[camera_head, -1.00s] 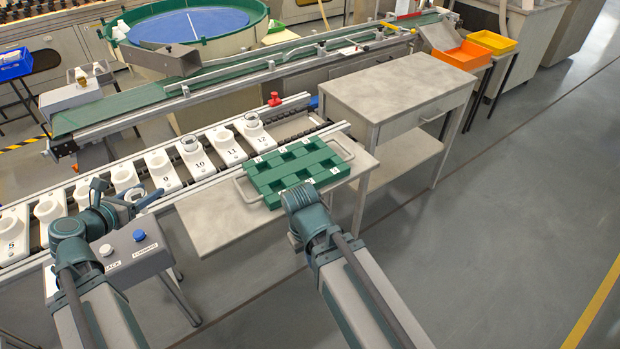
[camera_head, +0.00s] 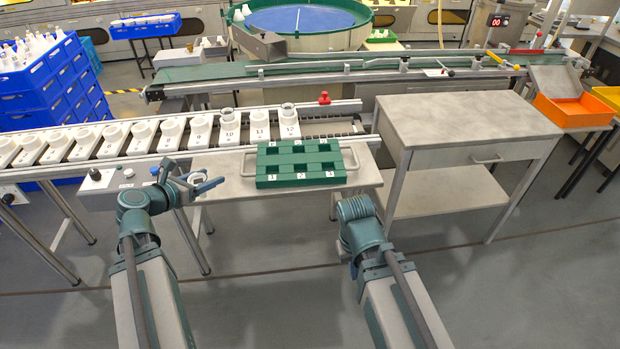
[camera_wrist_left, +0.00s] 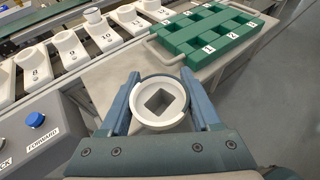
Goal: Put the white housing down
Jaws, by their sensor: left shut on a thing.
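My left gripper (camera_head: 196,187) is shut on the white housing (camera_wrist_left: 159,101), a round white part with a square opening in its top. In the left wrist view the housing sits between both fingers, above the grey table. In the head view the housing (camera_head: 195,178) is small and partly hidden by the fingers. A green tray (camera_head: 262,182) with numbered compartments lies on the table to the right of the left gripper; it also shows in the left wrist view (camera_wrist_left: 190,42). My right arm is in the head view, but its fingers are hidden.
A conveyor with numbered white holders (camera_head: 260,125) runs behind the table (camera_head: 225,180). A control box with a blue button (camera_wrist_left: 36,119) is left of the gripper. A grey workbench (camera_head: 460,115) stands at the right. Bare table lies left of the tray.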

